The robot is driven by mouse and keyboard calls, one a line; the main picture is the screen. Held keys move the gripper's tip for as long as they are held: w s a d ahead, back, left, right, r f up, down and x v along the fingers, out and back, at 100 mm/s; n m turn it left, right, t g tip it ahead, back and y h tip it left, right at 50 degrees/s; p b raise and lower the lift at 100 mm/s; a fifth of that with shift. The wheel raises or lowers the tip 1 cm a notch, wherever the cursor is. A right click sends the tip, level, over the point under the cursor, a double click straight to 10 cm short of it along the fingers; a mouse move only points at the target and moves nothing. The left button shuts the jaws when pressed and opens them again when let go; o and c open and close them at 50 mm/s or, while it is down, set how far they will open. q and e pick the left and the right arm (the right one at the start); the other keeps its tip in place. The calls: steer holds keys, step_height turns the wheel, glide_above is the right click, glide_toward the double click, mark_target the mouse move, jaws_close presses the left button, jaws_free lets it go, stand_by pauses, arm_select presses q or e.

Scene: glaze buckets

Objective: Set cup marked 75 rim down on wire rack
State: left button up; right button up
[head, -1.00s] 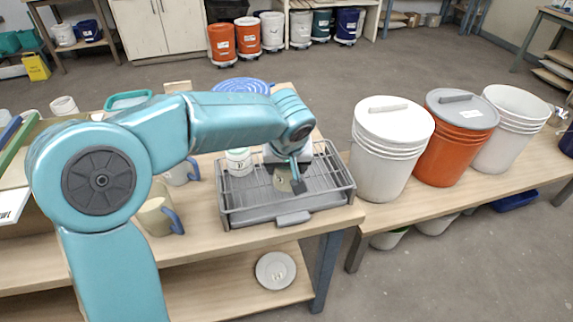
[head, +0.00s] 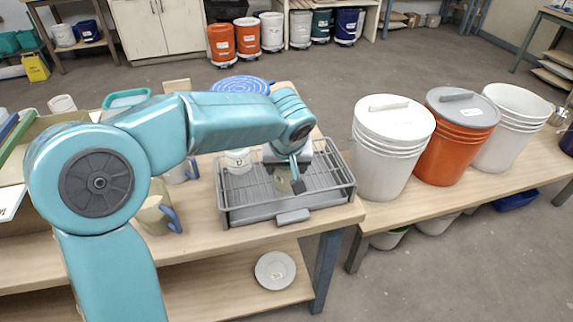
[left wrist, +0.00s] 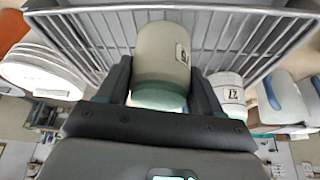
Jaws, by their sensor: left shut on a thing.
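My left gripper (head: 297,180) is over the front right part of the wire rack (head: 235,216), its arm reaching in from the left. In the left wrist view the gripper (left wrist: 160,82) is shut on a tan cup (left wrist: 160,48) with a greenish end. The cup's label is turned sideways and only partly readable, so I cannot confirm 75. The held cup also shows in the head view (head: 283,181), partly hidden by a finger. The rack's wires (left wrist: 95,35) are close to the cup; I cannot tell whether they touch. My right gripper is out of view.
A pale cup (head: 238,161) stands on the rack's left part and shows a 27-like label in the left wrist view (left wrist: 228,92). A tan mug with a blue handle (head: 153,215) stands left of the rack. A white lidded bucket (head: 388,165) stands to the right.

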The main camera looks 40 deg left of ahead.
arm_select(q)
steer(key=o, duration=1.2)
steer(key=shift+o, duration=0.2)
steer(key=p+v, duration=0.2)
steer(key=v, duration=1.4)
steer(key=shift+s+d, duration=0.15)
steer(key=shift+s, duration=0.05)
